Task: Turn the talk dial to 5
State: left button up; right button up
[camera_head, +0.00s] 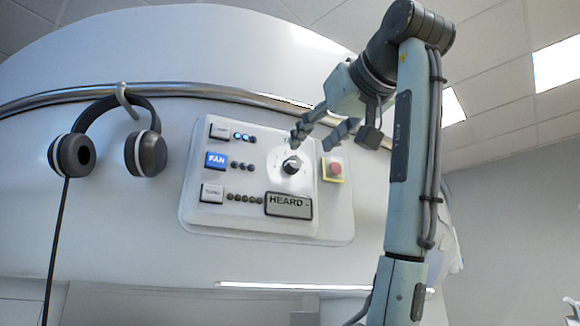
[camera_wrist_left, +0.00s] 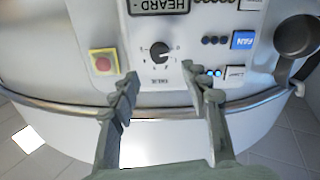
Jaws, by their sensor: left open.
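The talk dial (camera_head: 291,165) is a black round knob on a pale disc, on the right part of the white control panel (camera_head: 240,222). The dial also shows in the left wrist view (camera_wrist_left: 159,51), upside down, just beyond the fingertips. The number it points to is too small to read. My left gripper (camera_head: 318,124) is above and to the right of the dial in the head view. In the left wrist view its fingers (camera_wrist_left: 160,75) are spread apart with nothing between them, apart from the dial. My right gripper is not in view.
A display (camera_head: 289,205) reading HEARD sits below the dial. A red button on a yellow base (camera_head: 333,170) is right of it. A blue FAN button (camera_head: 216,160) and other buttons are on the left. Headphones (camera_head: 146,152) hang from a hook farther left. A curved rail (camera_head: 220,93) runs above.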

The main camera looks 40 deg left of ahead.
aim_at(295, 160)
pick_arm(q)
jog(key=p+x, duration=0.1)
jog(key=x, duration=0.6)
jog(key=shift+w+a, duration=0.15)
jog(key=shift+a, duration=0.15)
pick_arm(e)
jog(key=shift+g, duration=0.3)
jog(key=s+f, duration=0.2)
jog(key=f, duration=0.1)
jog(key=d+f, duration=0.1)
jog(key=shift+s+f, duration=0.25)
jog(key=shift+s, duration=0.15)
pick_arm(q)
grip_shut()
